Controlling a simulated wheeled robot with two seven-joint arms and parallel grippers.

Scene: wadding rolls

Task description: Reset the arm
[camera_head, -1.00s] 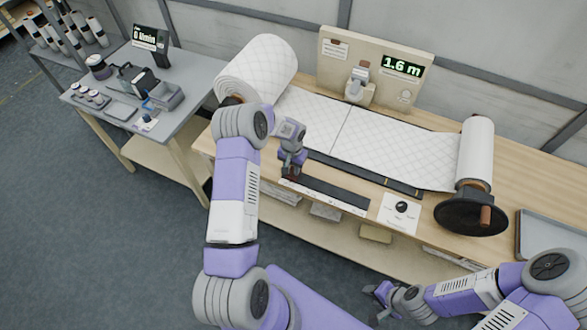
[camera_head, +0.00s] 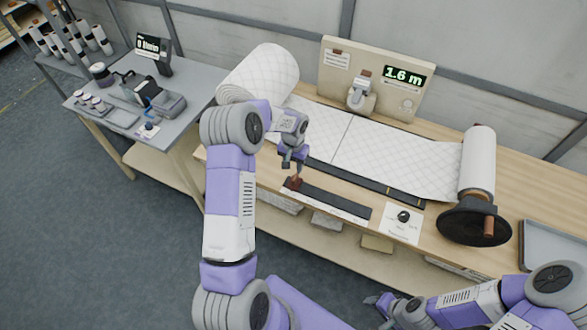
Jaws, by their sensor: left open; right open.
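My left gripper (camera_head: 291,163) is open and empty. It hangs just above a small red-brown handle (camera_head: 295,183) at the left end of a dark strip on the bench's front edge. A small gap seems to show between the fingertips and the handle. My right gripper (camera_head: 379,302) is open and low at the bottom of the view, in front of the bench and apart from everything. My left arm hides part of the bench's left end.
White quilted wadding (camera_head: 400,160) runs from a large roll (camera_head: 262,75) to a take-up roll (camera_head: 479,163) with a black crank wheel (camera_head: 473,227). A display (camera_head: 404,76) reads 1.6 m. A grey tray (camera_head: 550,247) lies at right, and a grey side table (camera_head: 190,82) stands at left.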

